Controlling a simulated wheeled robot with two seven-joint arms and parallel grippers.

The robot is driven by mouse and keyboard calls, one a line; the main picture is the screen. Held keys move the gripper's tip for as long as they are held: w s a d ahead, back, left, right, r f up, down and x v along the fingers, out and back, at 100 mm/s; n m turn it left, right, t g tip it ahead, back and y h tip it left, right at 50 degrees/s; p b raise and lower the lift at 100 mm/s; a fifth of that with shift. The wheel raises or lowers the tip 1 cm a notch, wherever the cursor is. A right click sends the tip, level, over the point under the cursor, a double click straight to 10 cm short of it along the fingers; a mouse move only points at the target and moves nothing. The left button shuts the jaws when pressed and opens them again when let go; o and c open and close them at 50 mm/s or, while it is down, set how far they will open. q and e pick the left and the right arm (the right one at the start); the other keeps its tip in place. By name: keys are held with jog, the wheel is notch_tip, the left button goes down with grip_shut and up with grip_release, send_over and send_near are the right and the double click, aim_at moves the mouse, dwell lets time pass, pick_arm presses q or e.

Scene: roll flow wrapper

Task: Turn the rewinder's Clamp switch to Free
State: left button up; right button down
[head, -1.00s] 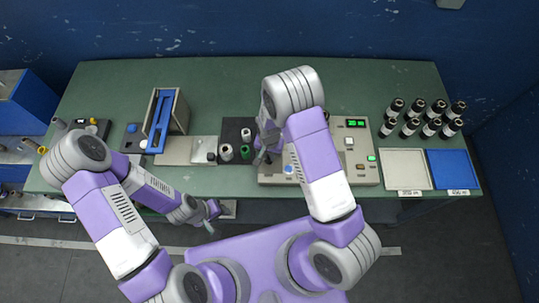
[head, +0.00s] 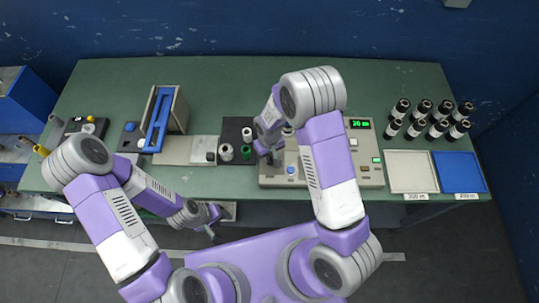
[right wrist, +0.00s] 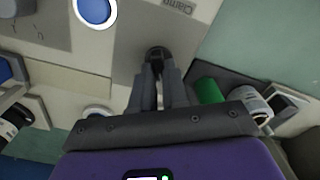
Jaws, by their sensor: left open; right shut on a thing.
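The rewinder (head: 372,178) is a beige console on the green bench, partly hidden by my right arm in the head view. In the right wrist view a "Clamp" label (right wrist: 176,6) is printed on its face. Below that label is a small black switch knob (right wrist: 157,52). My right gripper (right wrist: 158,75) is shut on this knob, its fingers on either side. In the head view my right gripper (head: 268,153) is over the console's left end. The knob's exact setting cannot be read. My left gripper (head: 212,222) is open and empty, low in front of the bench.
A blue button (right wrist: 95,10) is close to the knob. A dark mat (head: 229,136) with small spools, including a green one (head: 246,153), lies just left of the console. Several black-and-white rolls (head: 437,127) stand at right, behind a white tray (head: 407,160) and a blue tray (head: 480,172).

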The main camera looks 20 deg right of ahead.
dwell(0.4)
jog(key=c, duration=1.1)
grip_release()
jog(key=shift+c, duration=0.2)
notch_tip(320, 180, up, 8)
jog(key=shift+f, duration=0.15)
